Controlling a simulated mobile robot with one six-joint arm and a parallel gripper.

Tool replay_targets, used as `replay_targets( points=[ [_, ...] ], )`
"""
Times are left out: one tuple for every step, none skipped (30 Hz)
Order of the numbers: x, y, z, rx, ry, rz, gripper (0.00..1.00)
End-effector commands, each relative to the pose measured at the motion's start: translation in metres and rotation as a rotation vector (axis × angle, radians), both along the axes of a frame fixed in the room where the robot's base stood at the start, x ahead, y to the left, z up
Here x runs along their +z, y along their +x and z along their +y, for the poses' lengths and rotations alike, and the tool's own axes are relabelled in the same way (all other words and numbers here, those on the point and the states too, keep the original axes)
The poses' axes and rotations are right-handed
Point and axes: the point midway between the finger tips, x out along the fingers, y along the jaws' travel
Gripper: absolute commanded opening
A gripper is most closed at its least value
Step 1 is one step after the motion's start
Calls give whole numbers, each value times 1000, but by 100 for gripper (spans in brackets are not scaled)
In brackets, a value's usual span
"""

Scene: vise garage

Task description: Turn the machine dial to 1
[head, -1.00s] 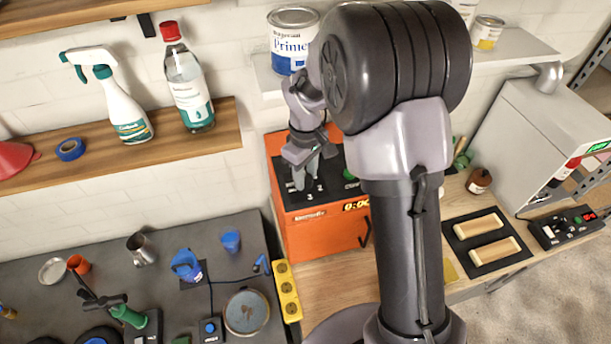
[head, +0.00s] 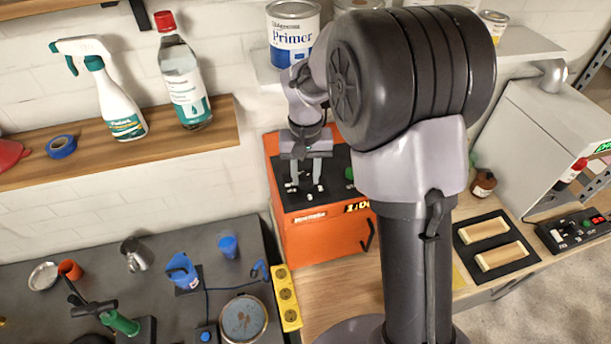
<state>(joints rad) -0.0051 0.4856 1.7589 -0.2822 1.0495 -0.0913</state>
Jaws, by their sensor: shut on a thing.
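The orange machine (head: 318,235) stands on the wooden bench, with a black top panel (head: 276,160) that carries white marks and a green button (head: 349,173).
My arm hides part of the bench to the right. A primer can (head: 292,38) stands on the shelf close above my wrist. A yellow power strip (head: 286,297) lies left of the machine.

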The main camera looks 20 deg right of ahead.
Motion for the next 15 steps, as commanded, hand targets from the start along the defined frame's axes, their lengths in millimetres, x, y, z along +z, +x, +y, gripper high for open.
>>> replay_targets(
  points=[
    [0,1,0,-15,-1,-3,0],
    [0,1,0,-24,-1,-3,0],
    [0,1,0,-36,-1,-3,0],
    [0,1,0,-44,-1,-3,0],
    [0,1,0,-50,-1,-3,0],
    [1,1,0,-57,0,-3,0],
    [1,1,0,-62,0,-3,0],
    [1,1,0,-66,0,-3,0],
    [1,1,0,-71,0,-3,0],
    [1,1,0,-73,0,-3,0],
    [1,1,0,-75,0,-3,0],
    [1,1,0,-76,0,-3,0],
    [1,1,0,-77,0,-3,0],
    [1,1,0,-77,0,-3,0],
    [1,1,0,-77,0,-3,0]
  ],
)
